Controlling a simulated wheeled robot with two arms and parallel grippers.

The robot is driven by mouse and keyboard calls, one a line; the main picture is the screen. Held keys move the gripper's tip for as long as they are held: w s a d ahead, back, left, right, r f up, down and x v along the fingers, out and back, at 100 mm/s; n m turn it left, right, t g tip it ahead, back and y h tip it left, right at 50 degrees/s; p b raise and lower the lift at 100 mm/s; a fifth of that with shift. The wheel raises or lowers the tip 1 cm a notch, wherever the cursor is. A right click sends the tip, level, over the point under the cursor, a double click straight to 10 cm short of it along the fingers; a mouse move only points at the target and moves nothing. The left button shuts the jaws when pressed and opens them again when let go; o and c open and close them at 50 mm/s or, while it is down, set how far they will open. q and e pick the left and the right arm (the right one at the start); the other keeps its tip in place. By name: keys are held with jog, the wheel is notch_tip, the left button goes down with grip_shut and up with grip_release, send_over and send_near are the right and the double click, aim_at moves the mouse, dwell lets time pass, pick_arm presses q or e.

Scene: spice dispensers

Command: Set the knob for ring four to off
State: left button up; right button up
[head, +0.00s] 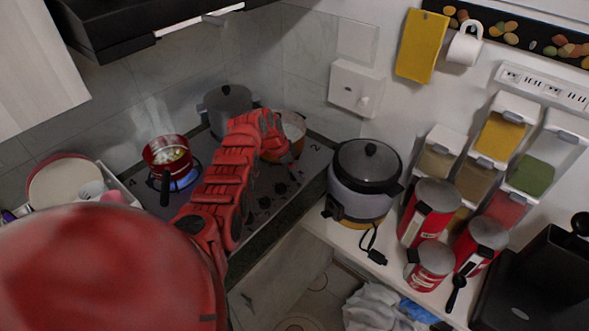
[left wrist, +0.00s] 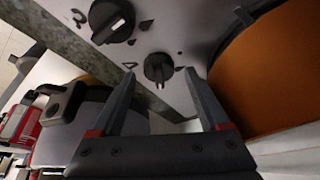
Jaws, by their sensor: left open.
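The stove (head: 262,228) has a red pot (head: 167,158) over a blue flame (head: 182,180) on its left ring, beside a mark like a 4. Several black knobs line its front, one of them the front knob (head: 264,202). My left gripper (head: 291,168) is over the right end of the knob row, its fingers hard to make out in the head view. In the left wrist view its fingers (left wrist: 159,73) are open, with a black knob (left wrist: 158,67) between the tips. Contact cannot be told. Another knob (left wrist: 112,20) lies farther up. My right gripper is not in view.
An orange pot (left wrist: 285,70) stands close on the right in the left wrist view. A grey pot (head: 228,107) is at the stove's back. A rice cooker (head: 366,178), red canisters (head: 428,212) and spice dispensers (head: 499,135) are to the right.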

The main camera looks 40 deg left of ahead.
pick_arm(q)
jog(key=shift+f, duration=0.2)
grip_shut()
dwell(0.4)
